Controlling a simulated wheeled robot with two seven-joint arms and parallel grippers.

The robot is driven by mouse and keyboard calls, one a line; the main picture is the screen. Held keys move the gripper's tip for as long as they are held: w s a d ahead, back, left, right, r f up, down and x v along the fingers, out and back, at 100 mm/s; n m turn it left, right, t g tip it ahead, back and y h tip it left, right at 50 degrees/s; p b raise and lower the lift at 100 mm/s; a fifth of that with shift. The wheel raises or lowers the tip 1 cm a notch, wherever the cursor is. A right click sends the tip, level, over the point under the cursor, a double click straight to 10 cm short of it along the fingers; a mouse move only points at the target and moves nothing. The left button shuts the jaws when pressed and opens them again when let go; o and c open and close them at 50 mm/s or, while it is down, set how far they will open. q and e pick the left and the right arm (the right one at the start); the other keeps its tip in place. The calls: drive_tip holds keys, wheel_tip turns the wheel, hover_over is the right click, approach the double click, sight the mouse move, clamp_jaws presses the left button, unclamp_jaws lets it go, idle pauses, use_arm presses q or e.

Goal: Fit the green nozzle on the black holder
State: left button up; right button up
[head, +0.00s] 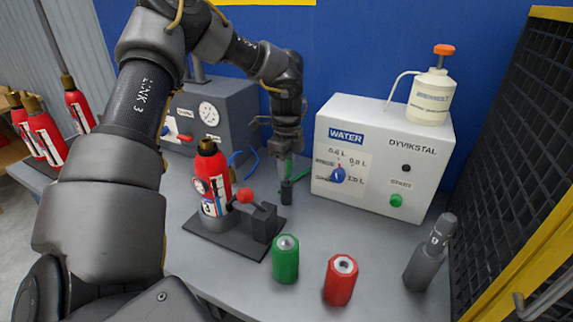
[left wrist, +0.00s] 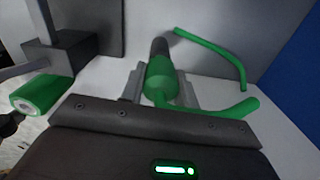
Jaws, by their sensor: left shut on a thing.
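My left gripper (head: 287,158) points down at the middle of the bench and is shut on the green nozzle (head: 288,170). The black holder (head: 287,192) is a short dark post standing directly below the nozzle. In the left wrist view the nozzle (left wrist: 161,80) sits between the fingers, with a green curved piece running off to the right. The dark holder (left wrist: 159,47) shows in line with its far end. The nozzle's tip and the holder look very close or touching; I cannot tell whether one is inside the other. My right gripper is not in view.
A red extinguisher (head: 213,180) stands on a dark base left of the holder. A white water box (head: 378,160) stands behind right. Green (head: 286,260) and red (head: 340,280) cylinders and a grey bottle-like thing (head: 428,258) stand in front.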

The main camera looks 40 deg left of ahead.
use_arm(q)
drive_tip(key=shift+f+b, duration=0.4)
drive_tip(key=shift+f, duration=0.15)
drive_tip(key=shift+f+b, duration=0.3)
drive_tip(key=shift+b, duration=0.05)
drive_tip(key=shift+s+a+f+b, duration=0.1)
drive_tip(key=shift+a+f+b, duration=0.05)
drive_tip(key=shift+f+b, duration=0.3)
drive_tip(key=shift+a+f, duration=0.15)
drive_tip(key=shift+f, duration=0.05)
drive_tip(key=o, duration=1.1)
drive_tip(key=shift+a+f, duration=0.1)
drive_tip(key=shift+f, duration=0.05)
